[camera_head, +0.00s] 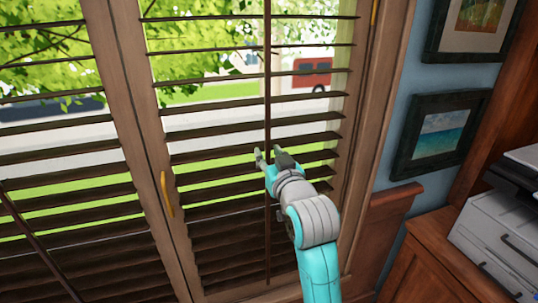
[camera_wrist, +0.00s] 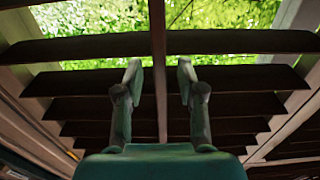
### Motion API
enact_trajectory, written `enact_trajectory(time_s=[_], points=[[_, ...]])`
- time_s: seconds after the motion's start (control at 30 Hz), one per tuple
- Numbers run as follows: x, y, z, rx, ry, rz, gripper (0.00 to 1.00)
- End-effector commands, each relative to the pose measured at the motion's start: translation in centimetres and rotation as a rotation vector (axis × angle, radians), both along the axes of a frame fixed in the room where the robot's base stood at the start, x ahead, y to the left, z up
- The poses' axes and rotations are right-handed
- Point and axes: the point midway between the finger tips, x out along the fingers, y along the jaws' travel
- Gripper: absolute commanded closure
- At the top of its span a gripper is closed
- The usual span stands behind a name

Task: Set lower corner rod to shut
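A dark vertical tilt rod (camera_head: 267,85) runs down the middle of the right shutter panel, in front of its dark slats (camera_head: 215,152). The slats are tilted open, with greenery showing between them. My gripper (camera_head: 268,152) is at about mid-height on this rod, reaching up from below. In the wrist view the rod (camera_wrist: 157,30) passes between the two fingers of my gripper (camera_wrist: 159,72). The fingers are apart with a gap on each side of the rod. I cannot tell how deep the rod sits between them. The forearm hides part of the lower panel.
A second shutter panel with its own rod (camera_head: 38,243) stands at left, beyond a wood frame post (camera_head: 137,110) and a brass handle (camera_head: 166,193). At right are framed pictures (camera_head: 440,135), a wood cabinet (camera_head: 425,275) and a white printer (camera_head: 500,240).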

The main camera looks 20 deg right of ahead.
Motion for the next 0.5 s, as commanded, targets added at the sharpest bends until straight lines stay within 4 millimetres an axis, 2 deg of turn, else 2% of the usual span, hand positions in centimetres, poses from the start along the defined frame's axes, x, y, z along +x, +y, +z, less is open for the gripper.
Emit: enact_trajectory(time_s=[0.33, 0.4, 0.5], points=[[0.35, 0.00, 0.00, 0.000, -0.001, 0.000, 0.61], [0.34, 0.00, 0.00, 0.000, -0.001, 0.000, 0.79], [0.34, 0.00, 0.00, 0.000, 0.000, 0.000, 1.00]])
